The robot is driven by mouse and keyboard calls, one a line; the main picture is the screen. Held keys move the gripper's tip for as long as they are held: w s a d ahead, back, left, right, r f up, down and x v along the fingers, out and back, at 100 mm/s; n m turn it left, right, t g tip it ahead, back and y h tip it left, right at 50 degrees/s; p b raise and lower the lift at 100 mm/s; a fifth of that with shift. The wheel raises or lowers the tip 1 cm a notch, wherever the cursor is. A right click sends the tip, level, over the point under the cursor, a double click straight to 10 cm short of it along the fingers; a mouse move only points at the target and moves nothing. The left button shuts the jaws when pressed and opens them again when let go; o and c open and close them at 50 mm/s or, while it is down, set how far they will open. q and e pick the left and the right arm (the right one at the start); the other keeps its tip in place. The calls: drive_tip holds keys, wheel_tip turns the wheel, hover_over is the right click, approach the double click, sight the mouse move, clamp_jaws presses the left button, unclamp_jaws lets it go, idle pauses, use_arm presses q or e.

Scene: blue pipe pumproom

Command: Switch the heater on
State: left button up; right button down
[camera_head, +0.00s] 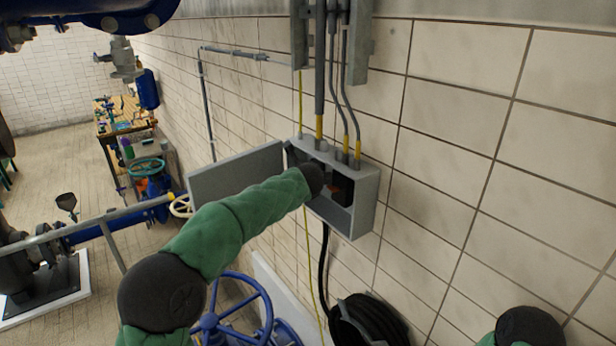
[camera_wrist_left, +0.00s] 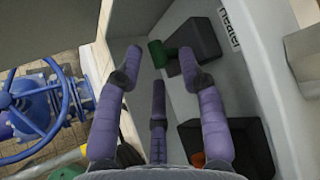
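A grey switch box (camera_head: 365,205) is mounted on the tiled wall with its door (camera_head: 235,172) hanging open to the left. My left arm reaches into the box; its black wrist is at the opening and hides part of the inside. In the left wrist view a label (camera_wrist_left: 230,26) reading "heater" sits beside a dark switch block (camera_wrist_left: 198,45) with a green lever (camera_wrist_left: 158,53). My left gripper (camera_wrist_left: 158,63) has its purple fingers spread and empty, with the green lever just beyond and between the tips. A second dark block (camera_wrist_left: 245,145) has an orange-red part, partly hidden by a finger. My right gripper is out of view.
Conduits (camera_head: 320,80) enter the box from above. A coiled black hose (camera_head: 368,322) hangs below it. A blue handwheel (camera_head: 235,310) stands below my left arm. A railing (camera_head: 90,225) and workbench (camera_head: 125,125) lie left. The wall right of the box is clear.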

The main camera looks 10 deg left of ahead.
use_arm(q)
drive_tip(key=v, duration=1.1)
drive_tip(key=shift+s+r, duration=0.2)
drive_tip(key=shift+d, duration=0.15)
